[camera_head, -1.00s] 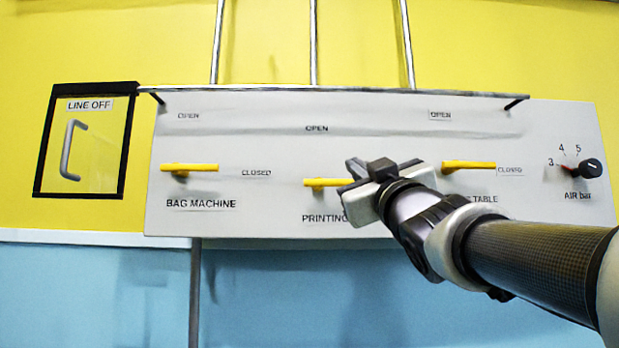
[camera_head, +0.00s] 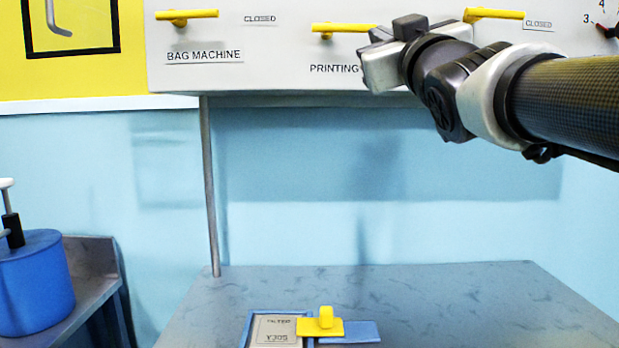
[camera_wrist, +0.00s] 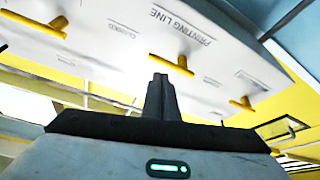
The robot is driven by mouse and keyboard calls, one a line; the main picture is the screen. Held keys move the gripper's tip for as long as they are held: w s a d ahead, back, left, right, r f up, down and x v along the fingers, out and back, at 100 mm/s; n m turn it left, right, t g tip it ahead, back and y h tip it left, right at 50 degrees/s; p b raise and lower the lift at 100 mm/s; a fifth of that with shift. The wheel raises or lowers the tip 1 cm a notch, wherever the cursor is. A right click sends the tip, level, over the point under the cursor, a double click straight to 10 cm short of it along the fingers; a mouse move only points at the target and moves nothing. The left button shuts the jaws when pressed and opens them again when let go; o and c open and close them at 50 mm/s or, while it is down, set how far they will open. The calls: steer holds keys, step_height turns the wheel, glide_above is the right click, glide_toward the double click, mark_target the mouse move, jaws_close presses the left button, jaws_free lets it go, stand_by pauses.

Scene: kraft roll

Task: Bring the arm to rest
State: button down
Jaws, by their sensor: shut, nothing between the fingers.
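My gripper (camera_head: 378,52) is in front of the white valve panel (camera_head: 290,62), near the right end of the yellow printing line handle (camera_head: 343,27). In the wrist view the two fingers (camera_wrist: 161,95) are together with nothing between them. The bag machine handle (camera_head: 187,15) lies level at the left. Another yellow handle (camera_head: 494,14) lies level at the right, above my arm. The printing line handle also shows in the wrist view (camera_wrist: 172,65), beyond my fingertips. Whether the fingers touch the panel cannot be told.
A grey table (camera_head: 420,290) stands below, with a blue-framed plate (camera_head: 275,330) and a yellow knobbed piece (camera_head: 322,325) on it. A blue canister (camera_head: 35,283) stands on a side bench (camera_head: 92,262) at the left. A vertical pipe (camera_head: 209,190) runs below the panel.

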steer(key=s+d+f+m+g+h, duration=0.2)
steer(key=f+g, duration=0.2)
steer(key=f, duration=0.8)
steer(key=s+d+f+m+g+h, duration=0.2)
steer(key=s+d+f+g, duration=0.15)
steer(key=f, duration=0.85)
steer(key=s+a+f+m+g, duration=0.15)
steer(key=s+f+g, duration=0.35)
steer(key=s+f, duration=0.5)
steer(key=s+a+f+g, duration=0.2)
steer(key=s+f+g, duration=0.2)
steer(key=s+f, duration=0.65)
steer(key=w+r+p, duration=0.2)
steer(key=r+p, duration=0.6)
steer(key=p, duration=0.1)
steer(key=w+r+p, duration=0.1)
steer(key=r+p, duration=0.7)
steer(key=p, duration=0.1)
steer(key=shift+w+d+r+y, duration=0.35)
steer(key=shift+y, duration=0.05)
steer(key=c, duration=2.5)
jaws_free()
